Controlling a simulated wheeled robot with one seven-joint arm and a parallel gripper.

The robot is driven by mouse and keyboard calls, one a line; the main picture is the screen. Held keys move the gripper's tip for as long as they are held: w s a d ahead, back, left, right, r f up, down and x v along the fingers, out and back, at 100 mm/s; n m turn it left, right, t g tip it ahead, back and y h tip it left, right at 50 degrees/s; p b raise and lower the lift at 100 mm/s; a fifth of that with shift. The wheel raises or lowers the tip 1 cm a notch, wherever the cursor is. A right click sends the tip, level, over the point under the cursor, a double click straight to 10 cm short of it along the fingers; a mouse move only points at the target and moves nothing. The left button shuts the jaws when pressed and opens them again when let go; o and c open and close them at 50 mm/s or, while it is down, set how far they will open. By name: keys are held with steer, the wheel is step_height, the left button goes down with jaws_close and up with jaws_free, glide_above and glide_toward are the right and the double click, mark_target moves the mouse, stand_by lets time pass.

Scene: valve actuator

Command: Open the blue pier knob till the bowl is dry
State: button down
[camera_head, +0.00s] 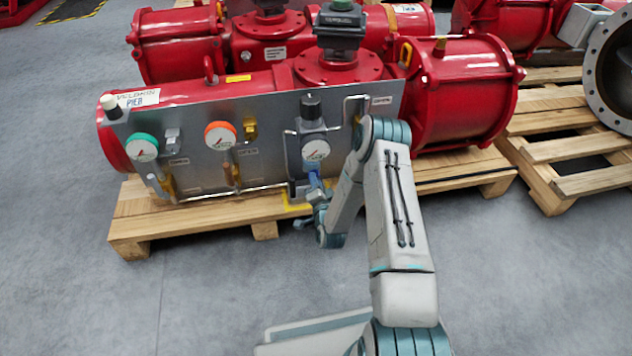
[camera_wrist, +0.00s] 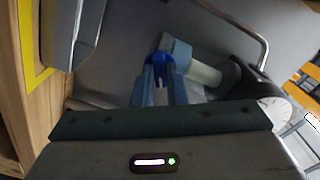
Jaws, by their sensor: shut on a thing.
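The blue knob (camera_wrist: 158,66) sits between the two fingertips of my gripper (camera_wrist: 160,78) in the wrist view. The fingers touch it from both sides and are shut on it. Next to it is a pale, cloudy cylinder (camera_wrist: 205,71) that looks like the bowl; whether it holds liquid I cannot tell. In the head view my gripper (camera_head: 315,186) is low at the right part of the grey panel, below a dark unit with a white gauge (camera_head: 315,149). A blue part (camera_head: 312,170) shows there; the knob itself is too small to make out.
The grey panel (camera_head: 200,120) also carries a green-rimmed gauge (camera_head: 143,147) and an orange-rimmed gauge (camera_head: 220,135) at left. A bent metal rail (camera_wrist: 245,28) runs close to the unit. The red actuator (camera_head: 455,90) rests on a wooden pallet (camera_head: 215,215). Floor in front is clear.

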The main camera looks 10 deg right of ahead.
steer(key=n, duration=1.1)
steer(key=shift+s, duration=0.1)
steer(key=shift+f+n, duration=0.1)
steer(key=shift+n, duration=0.3)
steer(key=c, duration=1.5)
jaws_free()
steer(key=shift+o, duration=0.2)
steer(key=s, duration=1.3)
steer(key=shift+s, duration=0.4)
